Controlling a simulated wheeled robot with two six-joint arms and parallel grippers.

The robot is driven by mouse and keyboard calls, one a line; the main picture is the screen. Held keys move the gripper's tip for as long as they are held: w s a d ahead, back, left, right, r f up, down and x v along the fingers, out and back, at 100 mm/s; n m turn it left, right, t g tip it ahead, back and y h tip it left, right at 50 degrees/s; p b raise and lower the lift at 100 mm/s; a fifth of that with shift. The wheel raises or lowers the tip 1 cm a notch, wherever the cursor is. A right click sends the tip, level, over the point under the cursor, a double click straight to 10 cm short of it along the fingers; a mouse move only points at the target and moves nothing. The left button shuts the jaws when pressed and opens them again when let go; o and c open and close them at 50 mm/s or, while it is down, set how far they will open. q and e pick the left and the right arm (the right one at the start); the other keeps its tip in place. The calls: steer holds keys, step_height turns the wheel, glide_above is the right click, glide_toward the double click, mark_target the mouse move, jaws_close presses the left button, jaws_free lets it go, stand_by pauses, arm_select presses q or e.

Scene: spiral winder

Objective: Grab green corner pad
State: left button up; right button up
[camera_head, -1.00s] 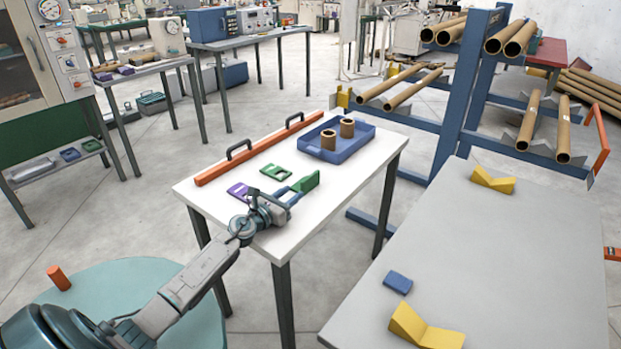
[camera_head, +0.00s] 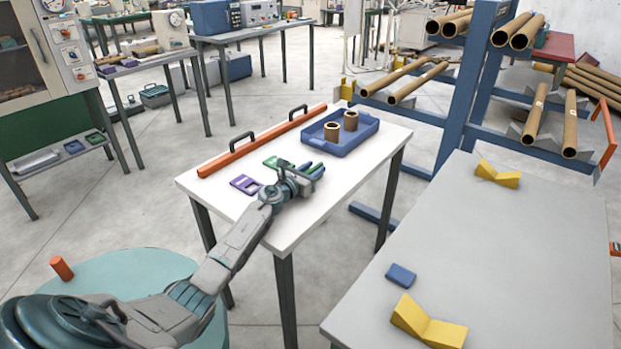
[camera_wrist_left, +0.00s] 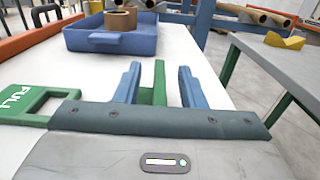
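The green corner pad (camera_wrist_left: 157,80) stands on the white table (camera_wrist_left: 225,95), between the two blue fingers of my left gripper (camera_wrist_left: 160,70) in the left wrist view. The fingers are open, with a gap visible on each side of the pad. In the head view my left gripper (camera_head: 312,171) is low over the white table, and its fingers hide most of the pad. My right gripper is in neither view.
A green tag marked FULL (camera_wrist_left: 12,98) and a purple tag (camera_head: 246,185) lie left of the gripper. A blue tray (camera_head: 354,143) with two cardboard rings stands behind it. An orange bar with black handles (camera_head: 262,143) lies along the far edge.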

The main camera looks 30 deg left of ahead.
arm_select(q)
steer(key=shift+w, duration=0.35)
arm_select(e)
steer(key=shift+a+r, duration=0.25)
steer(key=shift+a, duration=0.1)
arm_select(q)
steer(key=c, duration=0.7)
jaws_close()
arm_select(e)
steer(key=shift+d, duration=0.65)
arm_select(q)
steer(key=shift+r, duration=0.2)
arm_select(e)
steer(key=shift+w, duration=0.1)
